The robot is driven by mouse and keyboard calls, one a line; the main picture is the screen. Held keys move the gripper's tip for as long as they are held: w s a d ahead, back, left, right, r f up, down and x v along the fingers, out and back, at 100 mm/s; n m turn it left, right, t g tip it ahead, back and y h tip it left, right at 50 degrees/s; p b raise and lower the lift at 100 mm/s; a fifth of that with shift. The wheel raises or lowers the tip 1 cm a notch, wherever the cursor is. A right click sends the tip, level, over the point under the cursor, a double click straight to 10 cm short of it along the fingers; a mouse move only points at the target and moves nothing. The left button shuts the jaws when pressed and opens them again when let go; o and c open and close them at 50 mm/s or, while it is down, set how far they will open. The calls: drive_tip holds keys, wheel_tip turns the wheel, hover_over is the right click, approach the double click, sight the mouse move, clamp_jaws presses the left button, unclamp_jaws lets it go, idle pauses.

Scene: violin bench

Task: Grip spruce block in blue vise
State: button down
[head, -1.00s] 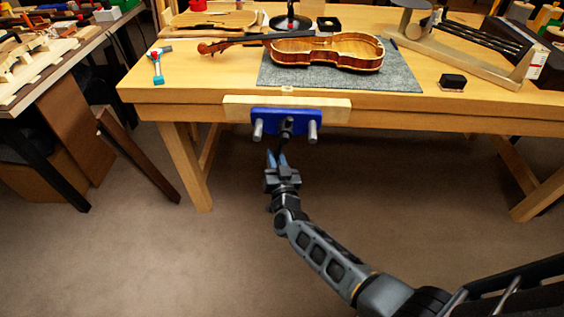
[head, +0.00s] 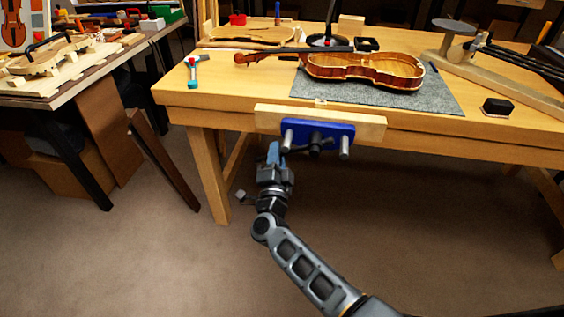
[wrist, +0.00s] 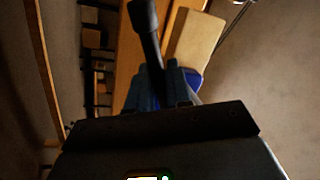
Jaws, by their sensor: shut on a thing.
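My gripper (head: 274,153) is at the lower left of the vise. Its bluish fingers are shut on the dark vise handle (wrist: 151,45), whose knobbed end sticks out past them. A small pale wooden piece (head: 320,102) shows at the bench edge just above the jaw; I cannot tell if it is the spruce block. Another pale wooden block (head: 351,26) stands at the back of the bench.
A violin (head: 365,70) lies on a grey mat (head: 440,98) on the bench. The bench leg (head: 209,175) stands left of my gripper. The floor in front is clear.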

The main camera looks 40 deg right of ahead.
drive_tip(key=shift+w+a+r+m+h, duration=0.1)
drive_tip(key=shift+a+r+m+h, duration=0.2)
drive_tip(key=shift+r+m, duration=0.35)
drive_tip(key=shift+f+m, duration=0.15)
drive_tip(key=shift+m, duration=0.1)
drive_tip(key=c, duration=1.2)
unclamp_jaws()
drive_tip(key=shift+c, duration=0.2)
drive_tip(key=v, duration=0.7)
drive_tip(key=shift+s+a, duration=0.25)
drive_tip(key=shift+a, duration=0.1)
drive_tip(key=shift+c, duration=0.2)
